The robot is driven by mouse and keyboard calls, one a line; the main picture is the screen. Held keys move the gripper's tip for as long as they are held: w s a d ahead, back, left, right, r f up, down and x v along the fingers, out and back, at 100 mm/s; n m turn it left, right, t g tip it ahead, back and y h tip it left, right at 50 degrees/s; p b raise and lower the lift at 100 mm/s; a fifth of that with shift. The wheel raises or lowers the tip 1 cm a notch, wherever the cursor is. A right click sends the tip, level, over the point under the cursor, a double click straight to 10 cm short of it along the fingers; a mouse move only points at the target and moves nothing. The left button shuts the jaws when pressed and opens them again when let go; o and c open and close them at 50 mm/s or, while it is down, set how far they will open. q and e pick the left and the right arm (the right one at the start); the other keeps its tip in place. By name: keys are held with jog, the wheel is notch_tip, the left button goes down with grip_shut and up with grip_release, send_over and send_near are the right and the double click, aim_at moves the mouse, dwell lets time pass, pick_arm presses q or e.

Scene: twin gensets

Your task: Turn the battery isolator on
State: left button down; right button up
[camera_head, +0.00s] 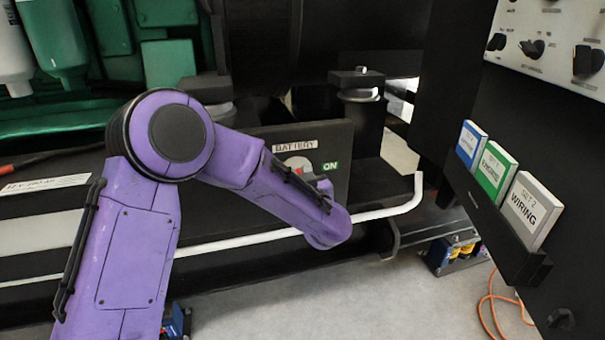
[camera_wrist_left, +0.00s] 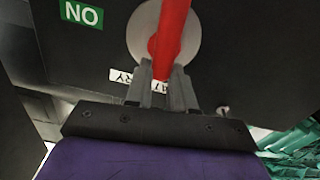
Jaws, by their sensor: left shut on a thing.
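The battery isolator sits on a dark panel under a "BATTERY" label (camera_head: 296,146). Its round pale plate (camera_head: 297,163) shows in the head view, partly covered by my left arm. In the left wrist view the plate (camera_wrist_left: 139,42) is behind the red handle (camera_wrist_left: 172,30). My left gripper (camera_wrist_left: 163,85) is shut on the red handle, close to the panel. The green "ON" label (camera_head: 330,166) is right of the plate; it shows upside down in the wrist view (camera_wrist_left: 82,13). My arm hides most of the gripper in the head view. My right gripper is not in view.
A pale bent pipe (camera_head: 405,204) runs below the panel. A rack at right holds blue, green (camera_head: 494,172) and grey (camera_head: 530,210) binders, under a control panel with knobs (camera_head: 588,62). Green engine parts (camera_head: 168,62) stand at back left. An orange cable (camera_head: 492,300) lies on the floor.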

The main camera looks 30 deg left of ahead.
pick_arm(q)
jog(key=shift+s+a+f+n+p, duration=0.15)
jog(key=shift+s+a+f+n, duration=0.2)
jog(key=shift+n, duration=2.4)
jog(key=shift+s+a+f+n+p, duration=0.2)
jog(key=shift+f+n, duration=0.2)
jog(key=shift+n, duration=2.3)
jog(key=shift+s+a+f+n+p, duration=0.1)
jog(key=shift+s+a+f+n, duration=0.25)
jog(key=shift+n, duration=2.4)
jog(key=shift+d, duration=0.1)
jog(key=c, duration=1)
grip_release()
jog(key=shift+f, duration=0.1)
jog(key=shift+o, duration=0.2)
jog(key=p+v, duration=0.1)
jog(key=v, duration=0.9)
jog(key=shift+d, duration=0.25)
